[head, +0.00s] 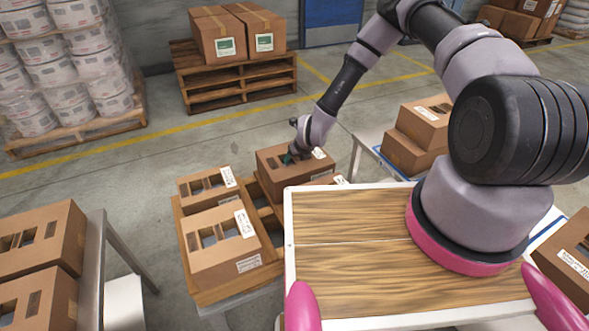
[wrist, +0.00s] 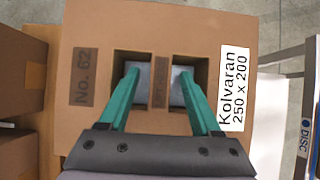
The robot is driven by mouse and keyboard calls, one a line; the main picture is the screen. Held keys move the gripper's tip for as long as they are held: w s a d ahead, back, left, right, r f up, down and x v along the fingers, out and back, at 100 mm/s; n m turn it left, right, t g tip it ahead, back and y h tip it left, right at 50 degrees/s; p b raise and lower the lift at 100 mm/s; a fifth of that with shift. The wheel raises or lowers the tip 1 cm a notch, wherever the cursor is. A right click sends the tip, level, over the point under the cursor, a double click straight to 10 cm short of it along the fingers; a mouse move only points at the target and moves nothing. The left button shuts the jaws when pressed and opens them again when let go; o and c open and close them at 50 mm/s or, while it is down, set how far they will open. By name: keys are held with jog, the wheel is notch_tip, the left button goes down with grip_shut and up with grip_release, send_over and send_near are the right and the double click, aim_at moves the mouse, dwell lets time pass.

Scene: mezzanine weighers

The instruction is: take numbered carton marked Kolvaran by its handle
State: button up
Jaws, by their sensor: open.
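The carton marked Kolvaran (wrist: 145,28) fills most of the wrist view. Its white label reads "Kolvaran 250 x 200", and "No. 62" is printed on its left side. Two square holes in its top leave a narrow cardboard strip between them, the handle (wrist: 161,82). My gripper (wrist: 161,75) is open, with one green finger over each hole and the strip between them. I cannot tell how deep the fingertips reach. In the head view the carton (head: 270,160) stands at the back right of a low pallet, with my gripper (head: 289,157) at its top.
Two other cartons (head: 217,262) stand on the pallet (head: 180,232), left of and in front of this one. A bench with a blue edge (head: 378,158) stands close on the right, bearing stacked cartons (head: 408,150). Another bench (head: 98,250) with cartons is at left.

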jog(key=shift+w+f, duration=0.15)
jog(key=shift+f, duration=0.15)
grip_shut()
jog(key=shift+r, duration=0.1)
dwell(1.1)
